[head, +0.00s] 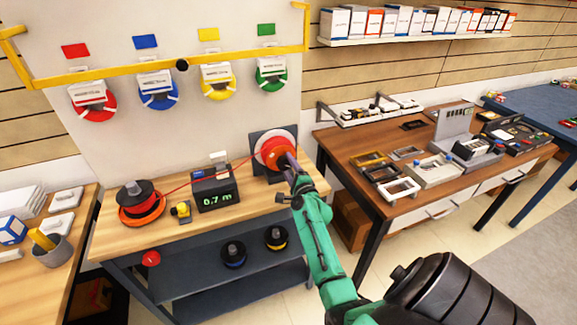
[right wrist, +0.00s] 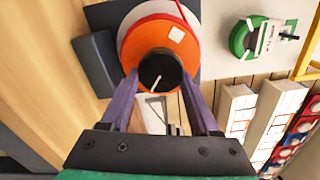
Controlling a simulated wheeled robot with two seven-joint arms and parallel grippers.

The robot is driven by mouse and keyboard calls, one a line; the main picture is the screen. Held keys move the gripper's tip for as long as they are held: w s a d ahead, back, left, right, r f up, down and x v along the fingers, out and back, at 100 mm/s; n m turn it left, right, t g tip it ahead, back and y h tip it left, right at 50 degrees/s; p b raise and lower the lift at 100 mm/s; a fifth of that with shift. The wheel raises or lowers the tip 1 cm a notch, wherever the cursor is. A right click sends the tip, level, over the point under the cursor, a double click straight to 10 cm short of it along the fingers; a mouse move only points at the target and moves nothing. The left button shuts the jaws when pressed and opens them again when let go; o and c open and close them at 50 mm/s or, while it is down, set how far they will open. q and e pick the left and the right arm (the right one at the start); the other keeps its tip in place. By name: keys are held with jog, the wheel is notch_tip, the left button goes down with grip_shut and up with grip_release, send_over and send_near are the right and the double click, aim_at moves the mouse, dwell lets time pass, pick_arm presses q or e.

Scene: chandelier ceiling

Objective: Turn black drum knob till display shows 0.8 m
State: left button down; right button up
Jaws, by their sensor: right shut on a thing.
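The black drum knob (right wrist: 160,70) with a white line sits at the centre of the orange-red drum (right wrist: 150,38) in the right wrist view. In the head view the drum (head: 274,152) stands at the right end of the wooden workbench. My right gripper (right wrist: 161,80) is shut on the knob, one finger on each side; in the head view it (head: 288,163) hides the knob. The display (head: 214,197) on the dark box reads 0.7 m. A red wire runs from the black spool (head: 137,194) on an orange base past the display box to the drum. My left gripper is not in view.
A small yellow device (head: 181,211) stands between spool and display box. Dark spools with blue (head: 233,254) and yellow (head: 276,238) bands sit on the lower shelf. A brown table (head: 440,190) with several parts stands to the right. Bare benchtop (head: 240,224) lies in front of the display box.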

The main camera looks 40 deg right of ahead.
jog(key=shift+f+m, duration=0.15)
jog(key=shift+m, duration=0.25)
jog(key=o, duration=1.4)
jog(key=shift+c, duration=0.2)
jog(key=shift+s, duration=0.1)
jog(key=shift+s+a, duration=0.2)
jog(key=shift+s, duration=0.2)
jog(key=b+v, duration=0.2)
jog(key=v, duration=1.1)
jog(key=shift+s, duration=0.25)
jog(key=shift+a, duration=0.1)
